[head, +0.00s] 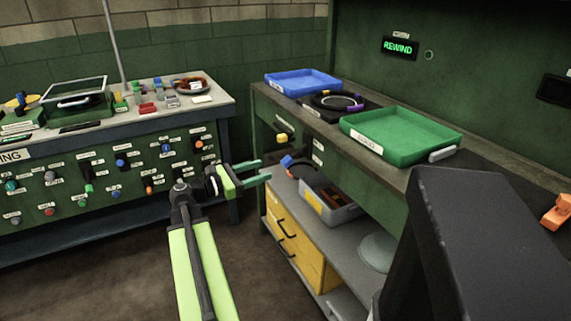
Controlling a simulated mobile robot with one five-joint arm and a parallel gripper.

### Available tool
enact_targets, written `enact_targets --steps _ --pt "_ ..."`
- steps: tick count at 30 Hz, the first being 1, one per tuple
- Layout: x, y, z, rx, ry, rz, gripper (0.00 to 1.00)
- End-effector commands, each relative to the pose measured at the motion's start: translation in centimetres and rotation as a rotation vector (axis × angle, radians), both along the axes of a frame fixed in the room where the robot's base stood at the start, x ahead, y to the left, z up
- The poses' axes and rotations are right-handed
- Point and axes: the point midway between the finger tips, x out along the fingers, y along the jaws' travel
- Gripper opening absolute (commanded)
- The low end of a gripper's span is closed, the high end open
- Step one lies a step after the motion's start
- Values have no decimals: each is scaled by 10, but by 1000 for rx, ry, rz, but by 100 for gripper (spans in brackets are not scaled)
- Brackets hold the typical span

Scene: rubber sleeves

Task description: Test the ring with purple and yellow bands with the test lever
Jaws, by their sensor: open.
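A black ring (337,102) lies on a dark square base on the right bench, between a blue tray and a green tray. A purple patch shows at its right side and a small yellowish one at its top. My gripper (264,171) is open and empty, in front of the bench, lower than the ring and to its left. It is apart from the ring. I cannot tell which part is the test lever. A yellow knob (281,138) and a blue-ended dark part (288,161) are on the bench front near my gripper.
The blue tray (272,87) and green tray (437,152) look empty. A grey bin (345,214) and yellow drawers (291,251) sit below the benchtop. An orange part (558,212) is at far right. A cluttered panel bench (228,101) stands left. Open floor lies between.

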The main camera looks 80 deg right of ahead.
Motion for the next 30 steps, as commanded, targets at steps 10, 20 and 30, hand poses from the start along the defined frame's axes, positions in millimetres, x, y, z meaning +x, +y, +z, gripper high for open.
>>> enact_targets --steps 10,20,30 --pt "-60 -55 0 0 0 -1 52" --pt "-77 -69 0 0 0 1 52" --pt "-76 -69 0 0 0 1 28"
